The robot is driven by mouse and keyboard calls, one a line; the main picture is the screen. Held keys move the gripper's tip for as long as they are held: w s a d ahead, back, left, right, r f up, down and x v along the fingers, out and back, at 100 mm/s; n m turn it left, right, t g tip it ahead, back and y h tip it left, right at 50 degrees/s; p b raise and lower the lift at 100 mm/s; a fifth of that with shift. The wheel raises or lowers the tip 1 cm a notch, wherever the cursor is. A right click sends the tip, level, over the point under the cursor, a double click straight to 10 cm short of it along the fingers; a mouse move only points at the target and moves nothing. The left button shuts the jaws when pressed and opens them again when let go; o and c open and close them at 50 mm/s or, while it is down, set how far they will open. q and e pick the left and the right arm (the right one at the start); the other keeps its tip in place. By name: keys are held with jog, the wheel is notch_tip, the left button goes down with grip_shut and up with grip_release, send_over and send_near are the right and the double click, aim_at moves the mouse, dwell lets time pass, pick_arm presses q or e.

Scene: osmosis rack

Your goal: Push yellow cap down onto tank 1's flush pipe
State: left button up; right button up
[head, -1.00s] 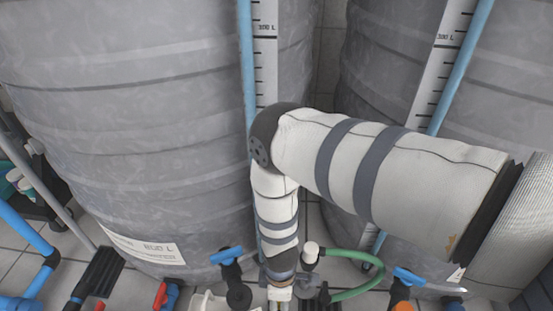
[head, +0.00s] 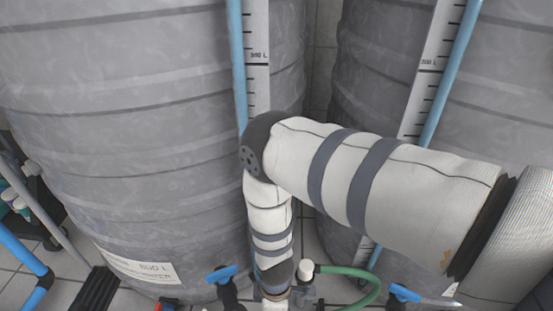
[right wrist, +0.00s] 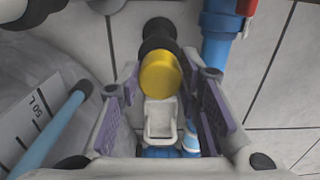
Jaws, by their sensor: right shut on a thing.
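The yellow cap (right wrist: 160,74) is between the fingertips of my right gripper (right wrist: 161,79) in the right wrist view, and the gripper is shut on it. A black pipe piece (right wrist: 158,34) shows right behind the cap; I cannot tell how far the cap sits on it. In the head view my right arm reaches down in front of two grey tanks, the left tank (head: 130,150) and the right tank (head: 400,90). The right gripper's fingers are out of that view, below its bottom edge. My left gripper is not in view.
A blue valve handle (head: 221,273) is left of my right wrist. A green hose (head: 350,272) curves to its right, with another blue handle (head: 405,292) beyond. In the right wrist view, a blue pipe (right wrist: 220,45) stands close to the right finger.

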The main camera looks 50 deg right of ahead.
pick_arm(q)
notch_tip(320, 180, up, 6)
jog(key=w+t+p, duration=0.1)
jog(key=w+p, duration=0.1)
jog(key=p, duration=0.4)
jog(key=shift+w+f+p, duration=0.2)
jog(key=shift+p, duration=0.1)
pick_arm(e)
jog(key=s+a+r, duration=0.8)
jog(key=s+r, duration=0.2)
jog(key=s, duration=0.1)
jog(key=shift+s+r, duration=0.3)
jog(key=shift+r, duration=0.1)
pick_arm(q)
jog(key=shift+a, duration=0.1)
